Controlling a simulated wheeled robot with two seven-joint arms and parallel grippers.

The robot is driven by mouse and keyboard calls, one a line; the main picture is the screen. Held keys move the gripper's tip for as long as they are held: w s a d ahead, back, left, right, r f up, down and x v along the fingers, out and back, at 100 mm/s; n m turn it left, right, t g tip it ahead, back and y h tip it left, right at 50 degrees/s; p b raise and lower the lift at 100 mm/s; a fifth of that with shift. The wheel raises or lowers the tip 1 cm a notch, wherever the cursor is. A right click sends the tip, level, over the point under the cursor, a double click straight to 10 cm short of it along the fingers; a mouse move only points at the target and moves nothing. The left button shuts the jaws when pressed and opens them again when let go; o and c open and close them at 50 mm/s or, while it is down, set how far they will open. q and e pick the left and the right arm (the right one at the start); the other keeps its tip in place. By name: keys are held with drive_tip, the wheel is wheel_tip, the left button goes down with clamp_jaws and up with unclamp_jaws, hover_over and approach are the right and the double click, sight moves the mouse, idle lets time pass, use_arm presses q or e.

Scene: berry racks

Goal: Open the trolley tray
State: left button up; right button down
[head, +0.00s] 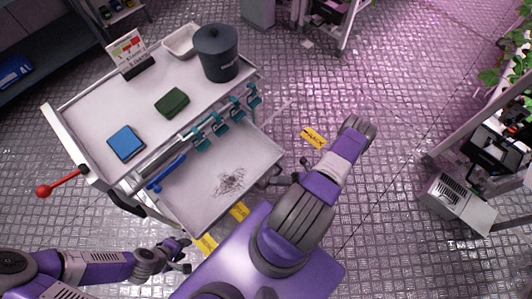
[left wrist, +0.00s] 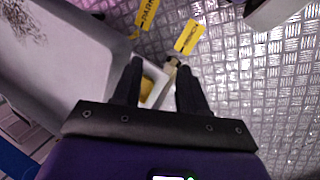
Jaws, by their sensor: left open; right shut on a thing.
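The trolley (head: 85,118) stands at the upper left with its white top. Its lower tray (head: 262,150) sticks out from under the top toward me and shows dark, scribble-like marks on its floor. My right gripper (head: 272,178) is at the tray's right front edge, shut on it; its fingertips are partly hidden. My left gripper (head: 186,256) is open and apart from the tray, near its front left corner. In the left wrist view its two fingers (left wrist: 160,80) are spread, with the tray (left wrist: 75,60) to the left.
On the trolley top are a dark bucket (head: 217,55), a white bin (head: 181,41), a green block (head: 172,102), a blue block (head: 126,143) and a sign (head: 127,50). Teal clips (head: 220,126) hang along its edge. Yellow floor labels (head: 313,138) lie nearby. Plant racks stand right.

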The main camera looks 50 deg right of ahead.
drive_tip(key=shift+s+r, duration=0.1)
drive_tip(key=shift+s, duration=0.35)
drive_tip(key=c, duration=1.2)
unclamp_jaws()
drive_tip(key=shift+o, duration=0.2)
drive_tip(key=v, duration=0.7)
drive_tip(key=shift+s+d, duration=0.2)
drive_tip(key=shift+d, duration=0.05)
